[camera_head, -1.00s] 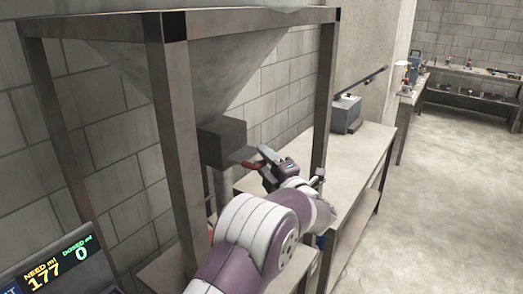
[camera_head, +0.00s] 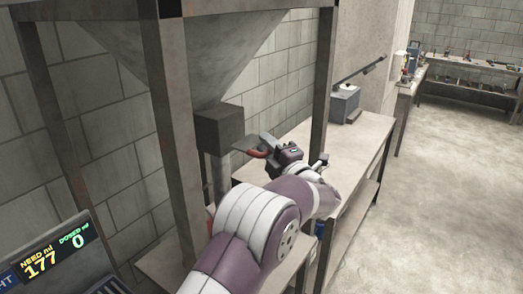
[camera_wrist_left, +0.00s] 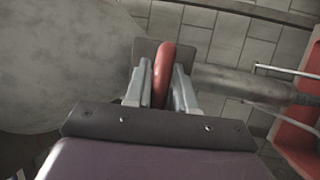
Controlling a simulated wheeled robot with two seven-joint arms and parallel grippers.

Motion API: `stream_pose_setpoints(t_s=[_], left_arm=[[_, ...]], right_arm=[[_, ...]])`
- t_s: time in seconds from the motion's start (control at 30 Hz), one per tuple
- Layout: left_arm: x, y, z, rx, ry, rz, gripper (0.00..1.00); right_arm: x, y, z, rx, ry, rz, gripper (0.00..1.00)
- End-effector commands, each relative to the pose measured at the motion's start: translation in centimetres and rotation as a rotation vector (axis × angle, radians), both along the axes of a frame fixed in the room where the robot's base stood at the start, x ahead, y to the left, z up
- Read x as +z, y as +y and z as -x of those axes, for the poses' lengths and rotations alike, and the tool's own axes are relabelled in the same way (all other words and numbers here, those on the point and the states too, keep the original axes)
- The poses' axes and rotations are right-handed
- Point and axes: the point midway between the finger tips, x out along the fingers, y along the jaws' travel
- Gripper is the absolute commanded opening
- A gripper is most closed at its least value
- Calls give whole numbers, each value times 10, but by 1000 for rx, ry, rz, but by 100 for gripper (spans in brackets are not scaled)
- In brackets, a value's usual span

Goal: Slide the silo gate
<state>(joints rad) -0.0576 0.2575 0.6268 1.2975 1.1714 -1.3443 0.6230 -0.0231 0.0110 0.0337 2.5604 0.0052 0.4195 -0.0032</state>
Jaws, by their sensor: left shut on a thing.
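The silo is a grey metal hopper (camera_head: 195,60) in a steel frame (camera_head: 173,130), with a dark box-shaped outlet (camera_head: 219,128) at its bottom. A flat grey gate plate (camera_head: 246,144) sticks out of the outlet's right side and carries a red handle (camera_head: 257,154). My left gripper (camera_head: 268,148) is shut on the handle. In the left wrist view the red handle (camera_wrist_left: 163,70) stands between the two fingers, in front of the dark plate (camera_wrist_left: 148,48). My right gripper is out of view.
A display (camera_head: 45,258) at the lower left reads NEED ml 177, DOSED ml 0. A workbench (camera_head: 350,145) with a grey machine (camera_head: 344,104) stands behind my left arm. A frame leg (camera_head: 322,90) rises close beside the gripper. The floor at right is clear.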

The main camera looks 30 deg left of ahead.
Motion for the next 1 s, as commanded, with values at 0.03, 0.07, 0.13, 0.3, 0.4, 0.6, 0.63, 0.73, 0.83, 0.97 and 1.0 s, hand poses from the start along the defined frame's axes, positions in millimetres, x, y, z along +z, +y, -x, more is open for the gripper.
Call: stream_pose_setpoints(t_s=[0.03, 0.07, 0.13, 0.3, 0.4, 0.6, 0.63, 0.73, 0.83, 0.97, 1.0], left_arm=[[1, 1, 0, 3, 4, -3, 0], [1, 1, 0, 3, 4, -3, 0], [1, 1, 0, 3, 4, -3, 0], [1, 1, 0, 2, 3, -3, 42], [1, 1, 0, 2, 3, -2, 42], [-4, -10, 5, -2, 3, 0, 42], [-6, -15, 7, -3, 3, 0, 42], [-12, -39, 19, -5, 1, 0, 42], [-18, -63, 32, -5, 3, -1, 42], [-22, -90, 47, -3, 2, -1, 42], [-22, -96, 50, -2, 2, -2, 42]], right_arm=[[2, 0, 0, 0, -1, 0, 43], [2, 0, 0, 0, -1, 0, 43], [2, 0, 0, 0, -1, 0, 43], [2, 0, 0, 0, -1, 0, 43], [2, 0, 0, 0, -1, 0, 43], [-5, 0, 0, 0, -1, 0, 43], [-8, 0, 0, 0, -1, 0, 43], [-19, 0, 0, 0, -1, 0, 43], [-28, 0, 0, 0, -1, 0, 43], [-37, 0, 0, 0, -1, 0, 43], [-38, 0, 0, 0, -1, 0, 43]])
